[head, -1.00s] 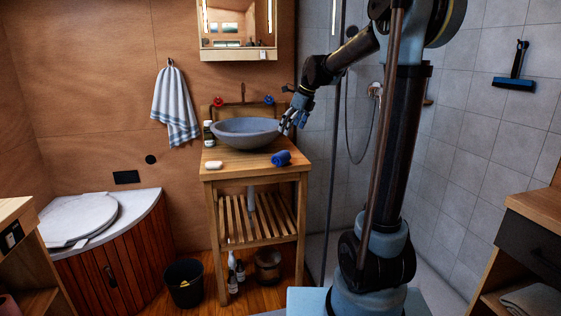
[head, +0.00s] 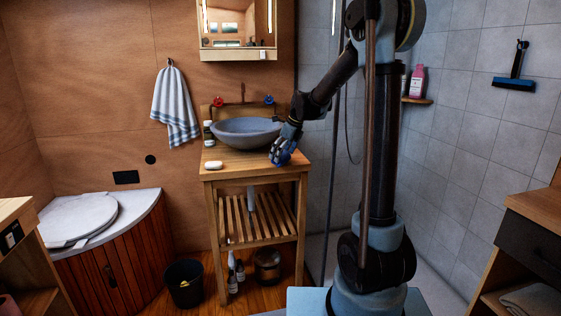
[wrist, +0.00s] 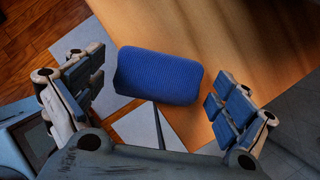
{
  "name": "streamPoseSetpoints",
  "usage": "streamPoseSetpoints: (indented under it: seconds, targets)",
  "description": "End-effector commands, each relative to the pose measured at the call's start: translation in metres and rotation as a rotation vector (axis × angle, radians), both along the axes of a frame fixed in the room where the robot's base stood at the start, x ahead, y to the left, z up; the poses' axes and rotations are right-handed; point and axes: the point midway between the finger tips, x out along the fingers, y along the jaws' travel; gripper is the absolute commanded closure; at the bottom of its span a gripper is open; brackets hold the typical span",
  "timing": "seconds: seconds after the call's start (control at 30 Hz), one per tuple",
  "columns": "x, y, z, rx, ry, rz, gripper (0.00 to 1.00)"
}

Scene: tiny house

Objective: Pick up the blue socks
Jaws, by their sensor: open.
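The blue socks (wrist: 160,76) are a rolled, knitted bundle in the wrist view. They lie near the edge of the wooden washstand top (head: 235,163). My gripper (wrist: 158,95) is open, with one finger to the left of the socks and one to the right; neither visibly touches them. In the head view my gripper (head: 283,150) is at the right front part of the washstand top and mostly covers the socks there. I cannot tell the exact height of the fingers over the wood.
A grey stone basin (head: 246,133) stands just behind and left of my gripper. A white soap bar (head: 213,165) lies at the left front of the top. A glass shower panel edge (head: 335,190) is right of the washstand.

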Motion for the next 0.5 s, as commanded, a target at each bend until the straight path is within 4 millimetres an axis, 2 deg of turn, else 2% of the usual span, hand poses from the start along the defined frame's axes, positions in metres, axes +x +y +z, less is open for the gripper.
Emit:
streamPoseSetpoints:
  seconds: [0.2,0.43,0.47,0.5]
  targets:
    - [0.003,0.007,-0.018,0.000,0.000,0.000,0.06]
    - [0.004,0.007,-0.019,0.000,0.000,0.000,0.06]
    - [0.004,0.007,-0.019,0.000,0.000,0.000,0.08]
    - [0.004,0.007,-0.019,0.000,0.000,0.000,0.17]
